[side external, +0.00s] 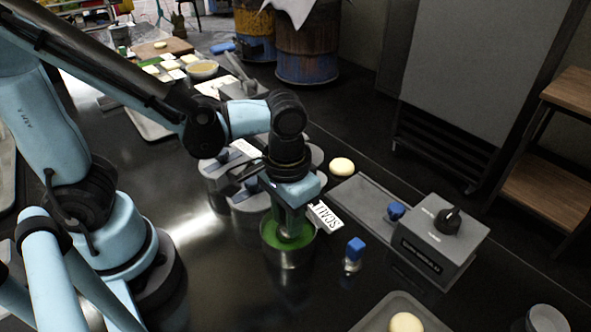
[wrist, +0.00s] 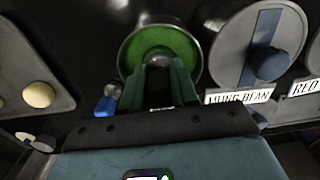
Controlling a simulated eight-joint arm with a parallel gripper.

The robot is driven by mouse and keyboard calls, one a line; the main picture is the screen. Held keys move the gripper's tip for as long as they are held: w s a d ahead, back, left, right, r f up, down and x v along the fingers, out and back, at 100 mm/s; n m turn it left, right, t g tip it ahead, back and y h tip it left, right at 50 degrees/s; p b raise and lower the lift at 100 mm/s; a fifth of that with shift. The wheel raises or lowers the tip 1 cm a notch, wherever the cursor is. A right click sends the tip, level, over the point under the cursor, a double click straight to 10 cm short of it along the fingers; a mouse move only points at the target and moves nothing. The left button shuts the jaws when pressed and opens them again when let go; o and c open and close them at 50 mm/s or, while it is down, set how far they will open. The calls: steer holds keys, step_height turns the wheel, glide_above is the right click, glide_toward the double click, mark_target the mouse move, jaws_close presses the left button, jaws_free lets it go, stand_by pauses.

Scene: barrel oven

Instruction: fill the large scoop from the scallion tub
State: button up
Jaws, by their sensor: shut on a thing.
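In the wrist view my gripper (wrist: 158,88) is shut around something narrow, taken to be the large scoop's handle. The scoop itself is mostly hidden by the fingers and the tub.
Lidded metal tubs (side external: 213,172) stand close behind; one is labelled mung bean (wrist: 238,97). A grey box with a black knob (side external: 440,245) and a tray with a pale ball (side external: 405,322) lie further right.

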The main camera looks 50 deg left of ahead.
steer(key=shift+r, duration=3.5)
